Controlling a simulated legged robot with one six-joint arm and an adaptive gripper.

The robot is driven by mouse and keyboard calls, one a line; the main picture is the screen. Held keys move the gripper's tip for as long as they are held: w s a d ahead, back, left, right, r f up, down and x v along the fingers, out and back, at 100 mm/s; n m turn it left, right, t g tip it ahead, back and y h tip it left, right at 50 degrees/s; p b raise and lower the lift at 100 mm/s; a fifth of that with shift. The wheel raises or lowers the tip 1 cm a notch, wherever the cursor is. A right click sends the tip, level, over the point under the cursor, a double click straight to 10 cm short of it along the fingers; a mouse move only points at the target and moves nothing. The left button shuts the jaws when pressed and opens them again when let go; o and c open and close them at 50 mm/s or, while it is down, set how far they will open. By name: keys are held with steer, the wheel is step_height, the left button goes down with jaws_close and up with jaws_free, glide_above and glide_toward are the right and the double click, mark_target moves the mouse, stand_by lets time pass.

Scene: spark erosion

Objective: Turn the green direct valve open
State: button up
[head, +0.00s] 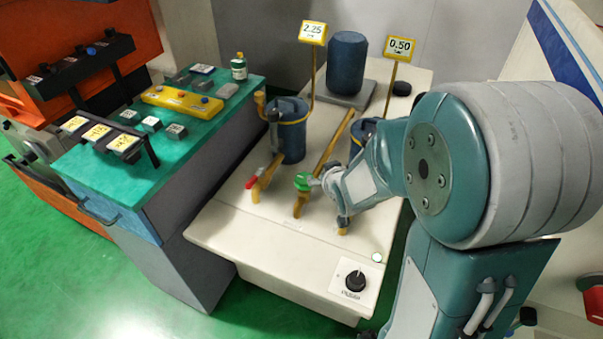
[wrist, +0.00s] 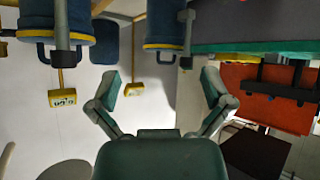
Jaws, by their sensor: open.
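The green valve handle (head: 302,181) sits on a yellow pipe that runs across the white bench, in the middle of the head view. My gripper (head: 321,183) is just right of the green handle, low over the bench; I cannot tell if they touch. In the wrist view my gripper (wrist: 160,90) has its two fingers spread wide with nothing between them. I cannot make out the green handle in the wrist view. A red valve handle (head: 253,182) is on another pipe to the left.
The white bench (head: 225,222) holds a blue tank (head: 291,135), a dark blue cylinder (head: 347,62), yellow signs reading 2.25 (head: 313,32) and 0.50 (head: 399,47), and a black knob (head: 355,281). A green-topped cabinet (head: 105,185) stands left. Green floor is clear at lower left.

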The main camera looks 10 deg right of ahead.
mark_target(307, 183)
step_height(307, 183, down, 10)
steer(key=w+a+t+y, duration=0.1)
steer(key=w+t+y, duration=0.1)
steer(key=x, duration=1.1)
steer(key=shift+w+r, duration=0.15)
steer(key=shift+w, duration=0.05)
steer(key=c, duration=0.9)
